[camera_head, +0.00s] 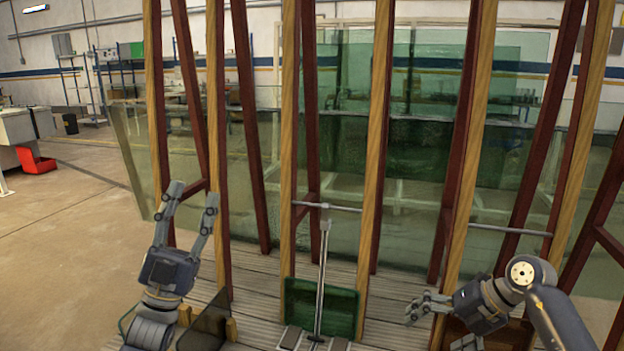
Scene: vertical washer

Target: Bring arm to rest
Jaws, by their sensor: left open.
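My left gripper (190,203) is open and empty, pointing up at the left, in front of the wooden rack (218,130). My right gripper (415,309) is low at the right, its fingers pointing left; whether they are apart or closed is hard to tell at this angle. My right arm (550,300) comes in from the lower right and bends at the elbow. Nothing shows between the fingers of either gripper.
Tall wooden posts and large glass sheets (435,100) stand close ahead. A small green glass pane (340,308) stands low in the middle, behind a metal rod (321,270). A dark pane (205,322) leans beside my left wrist. Open floor (60,225) lies to the left.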

